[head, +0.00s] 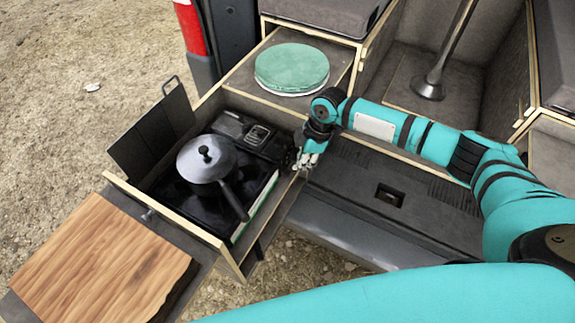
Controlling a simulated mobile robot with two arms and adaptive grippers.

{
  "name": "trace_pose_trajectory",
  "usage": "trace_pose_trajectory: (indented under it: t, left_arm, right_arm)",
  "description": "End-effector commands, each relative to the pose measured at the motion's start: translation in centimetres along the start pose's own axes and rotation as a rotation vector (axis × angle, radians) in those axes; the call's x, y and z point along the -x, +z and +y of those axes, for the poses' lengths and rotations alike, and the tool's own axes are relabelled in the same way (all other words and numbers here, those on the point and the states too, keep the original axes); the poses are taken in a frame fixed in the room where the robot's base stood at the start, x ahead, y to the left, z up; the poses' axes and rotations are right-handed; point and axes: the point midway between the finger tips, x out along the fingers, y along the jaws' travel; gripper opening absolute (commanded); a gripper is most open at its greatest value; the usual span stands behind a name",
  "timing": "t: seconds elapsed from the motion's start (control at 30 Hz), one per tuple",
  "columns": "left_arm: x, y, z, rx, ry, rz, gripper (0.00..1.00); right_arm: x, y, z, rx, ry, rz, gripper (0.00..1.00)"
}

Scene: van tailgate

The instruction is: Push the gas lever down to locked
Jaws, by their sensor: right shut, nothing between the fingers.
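A black camping stove (185,190) sits in the open pull-out drawer, with a grey lidded pan (206,159) on it. The pan's dark handle points down toward the drawer's right side. The stove's control section (247,132) is at its upper right end. I cannot make out the gas lever; it is too small or hidden near my gripper. My right gripper (303,166) is shut and empty, pointing down at the drawer's right edge beside the control section. I cannot tell whether it touches anything. My left gripper is not in view.
A wooden board (98,258) lies at the drawer's front end. A round green-topped item (292,68) rests on the shelf behind the drawer. The stove's dark lid panel (152,132) stands up on the left. The van's bumper (350,232) runs below my right arm.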

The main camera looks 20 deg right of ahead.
Motion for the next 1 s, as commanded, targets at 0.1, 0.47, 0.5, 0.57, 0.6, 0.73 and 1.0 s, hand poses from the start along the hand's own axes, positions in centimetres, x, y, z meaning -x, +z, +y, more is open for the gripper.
trace_pose_trajectory:
  t: [0.1,0.47,0.5,0.57,0.6,0.73,1.0]
  left_arm:
    - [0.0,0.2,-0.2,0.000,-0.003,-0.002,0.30]
    - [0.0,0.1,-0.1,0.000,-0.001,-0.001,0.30]
    - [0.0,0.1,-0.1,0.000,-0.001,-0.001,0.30]
    - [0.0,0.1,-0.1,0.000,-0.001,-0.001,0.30]
    - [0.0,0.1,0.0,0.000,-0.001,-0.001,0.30]
    - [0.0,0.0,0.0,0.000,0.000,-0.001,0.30]
    - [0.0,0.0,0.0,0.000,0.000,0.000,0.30]
  right_arm:
    - [0.1,0.0,0.0,0.000,0.001,0.000,0.00]
    - [5.9,0.1,0.1,0.001,0.005,0.001,0.00]
    - [6.7,0.1,0.1,0.001,0.005,0.001,0.00]
    - [8.0,0.1,0.1,0.000,0.005,0.001,0.00]
    - [8.7,0.1,0.1,0.000,0.004,0.001,0.00]
    - [10.7,0.1,0.1,0.000,0.003,0.001,0.00]
    - [12.1,0.1,0.0,0.000,0.000,0.001,0.00]
